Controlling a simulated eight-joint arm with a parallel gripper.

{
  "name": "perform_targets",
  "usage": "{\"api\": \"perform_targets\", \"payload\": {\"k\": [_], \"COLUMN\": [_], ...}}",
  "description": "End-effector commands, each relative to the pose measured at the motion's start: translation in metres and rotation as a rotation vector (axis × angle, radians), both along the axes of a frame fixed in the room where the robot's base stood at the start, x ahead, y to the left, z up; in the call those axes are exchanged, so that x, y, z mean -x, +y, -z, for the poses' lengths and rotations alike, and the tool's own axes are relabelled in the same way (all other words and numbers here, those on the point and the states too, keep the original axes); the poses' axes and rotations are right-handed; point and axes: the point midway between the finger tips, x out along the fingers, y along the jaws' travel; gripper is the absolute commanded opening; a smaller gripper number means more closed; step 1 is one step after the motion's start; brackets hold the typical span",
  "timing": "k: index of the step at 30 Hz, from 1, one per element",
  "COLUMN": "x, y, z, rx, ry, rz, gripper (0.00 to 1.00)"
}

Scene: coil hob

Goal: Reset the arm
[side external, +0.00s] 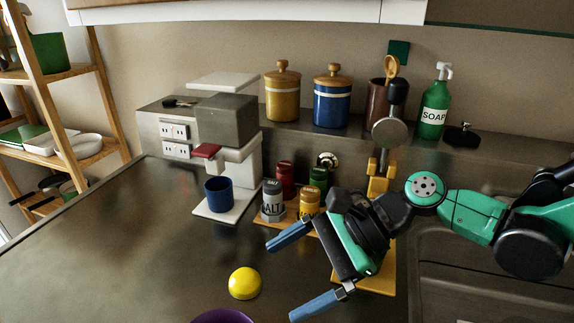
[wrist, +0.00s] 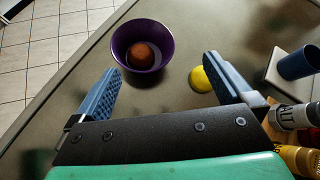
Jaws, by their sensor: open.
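My gripper (side external: 281,282) is open and empty above the counter, with its two blue fingers spread wide, pointing left in the side view. In the wrist view the fingers of my gripper (wrist: 160,72) frame a purple bowl (wrist: 119,50) lying beyond them. A brown-orange round thing sits inside the bowl (wrist: 143,55). A yellow rounded thing (side external: 244,283) rests on the counter near the fingers; in the wrist view it shows beside the right finger (wrist: 199,80). In the side view only the rim of the purple bowl (side external: 222,315) shows at the bottom edge.
A coffee machine (side external: 228,118) with a blue cup (side external: 218,194) stands behind. Spice jars, including a salt jar (side external: 272,202), stand close behind my gripper. Canisters (side external: 332,98) and a green soap bottle (side external: 434,108) line the back ledge. The counter's left part (side external: 120,250) is clear.

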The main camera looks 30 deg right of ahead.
Motion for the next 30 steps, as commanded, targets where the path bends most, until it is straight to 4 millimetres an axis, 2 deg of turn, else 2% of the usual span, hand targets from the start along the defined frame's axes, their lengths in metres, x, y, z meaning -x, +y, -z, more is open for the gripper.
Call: {"api": "perform_targets", "payload": {"k": [5,9,12,15,20,30], "x": [-0.014,-0.014,-0.01,-0.005,-0.001,-0.001], "y": [-0.066,-0.125,-0.159,-0.183,-0.199,-0.199], "z": [-0.001,-0.005,-0.01,-0.014,-0.017,-0.017], "rx": [0.455,0.88,1.123,1.287,1.395,1.402], "ry": [-0.482,-0.777,-0.888,-0.938,-0.959,-0.961], "rz": [-0.219,-0.525,-0.759,-0.951,-1.106,-1.119], "gripper": [1.0,1.0,1.0,1.0,1.0,1.0]}}
